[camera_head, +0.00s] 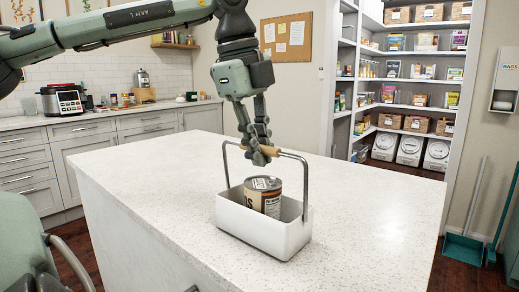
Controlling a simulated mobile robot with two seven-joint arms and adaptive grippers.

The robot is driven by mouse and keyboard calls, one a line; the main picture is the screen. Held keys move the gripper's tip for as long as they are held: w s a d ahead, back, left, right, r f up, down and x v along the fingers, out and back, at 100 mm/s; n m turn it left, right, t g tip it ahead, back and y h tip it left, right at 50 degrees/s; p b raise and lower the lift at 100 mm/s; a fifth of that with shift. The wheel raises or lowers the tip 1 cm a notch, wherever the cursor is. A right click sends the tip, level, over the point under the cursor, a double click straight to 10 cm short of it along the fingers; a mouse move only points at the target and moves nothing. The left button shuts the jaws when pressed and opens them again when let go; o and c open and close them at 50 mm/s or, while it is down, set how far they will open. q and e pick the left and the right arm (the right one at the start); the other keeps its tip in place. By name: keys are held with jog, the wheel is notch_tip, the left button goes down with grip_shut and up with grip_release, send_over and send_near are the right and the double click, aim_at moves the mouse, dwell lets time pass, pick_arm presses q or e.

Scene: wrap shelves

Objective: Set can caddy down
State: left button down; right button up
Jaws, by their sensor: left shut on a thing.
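The can caddy (262,233) is a white open box with a grey metal handle frame and a wooden grip bar. It is at the near right part of the white speckled island counter (140,190). Its base appears to be at the counter top, but I cannot tell whether it touches. One can (263,197) with a brown and cream label stands upright inside. My left gripper (262,152) points down from above and is shut on the wooden grip of the handle. My right gripper is not in view.
The counter is otherwise bare, with free room left of, behind and right of the caddy. Pantry shelves (412,80) with baskets and goods stand at the back right. A kitchen counter with a cooker (62,100) is at the back left. A teal dustpan (463,249) stands on the right.

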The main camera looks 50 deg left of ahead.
pick_arm(q)
jog(key=c, duration=1.6)
grip_release()
jog(key=v, duration=1.2)
